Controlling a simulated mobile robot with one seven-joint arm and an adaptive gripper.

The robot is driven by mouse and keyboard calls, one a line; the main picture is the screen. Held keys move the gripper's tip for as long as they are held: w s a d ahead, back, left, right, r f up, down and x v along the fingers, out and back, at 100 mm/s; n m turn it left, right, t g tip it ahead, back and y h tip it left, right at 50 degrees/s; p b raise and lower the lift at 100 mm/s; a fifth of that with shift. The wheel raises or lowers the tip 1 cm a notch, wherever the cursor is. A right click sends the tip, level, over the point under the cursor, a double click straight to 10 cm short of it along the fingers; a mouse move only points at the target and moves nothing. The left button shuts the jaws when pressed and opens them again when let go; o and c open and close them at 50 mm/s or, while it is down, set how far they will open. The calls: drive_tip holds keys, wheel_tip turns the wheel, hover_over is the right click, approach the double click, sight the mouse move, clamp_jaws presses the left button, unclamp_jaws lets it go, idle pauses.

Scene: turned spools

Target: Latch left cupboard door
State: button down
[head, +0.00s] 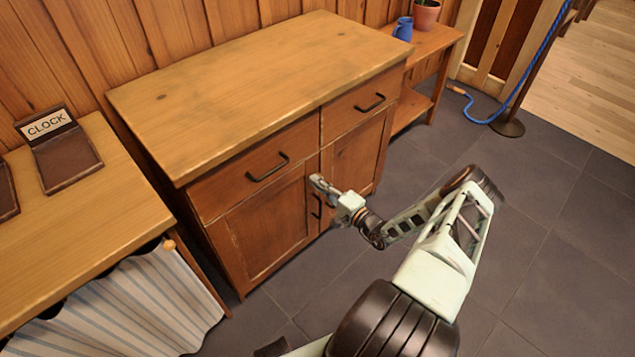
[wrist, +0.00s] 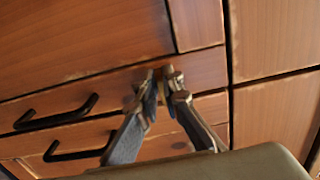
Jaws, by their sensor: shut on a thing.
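The left cupboard door (head: 262,228) is a brown wooden panel under the left drawer and looks closed or nearly so. Its black handle (head: 316,207) stands near its inner edge; in the wrist view the upper black handle (wrist: 55,112) seems to be the same one. My gripper (head: 318,181) is at the top of the seam between the two doors. In the wrist view my gripper (wrist: 162,76) has its fingertips close together at the upper end of the left door's inner stile. It is shut on a small latch piece, mostly hidden between the fingertips.
The right door (head: 352,155) looks closed. Both drawers look shut, with black handles (head: 268,167) above the doors. A table with a striped curtain (head: 140,305) stands at the left. A blue rope with a post (head: 508,126) is at the back right.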

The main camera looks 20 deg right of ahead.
idle(0.3)
drive_tip(key=c, duration=2.1)
unclamp_jaws()
drive_tip(key=v, duration=1.2)
drive_tip(key=shift+r, duration=0.1)
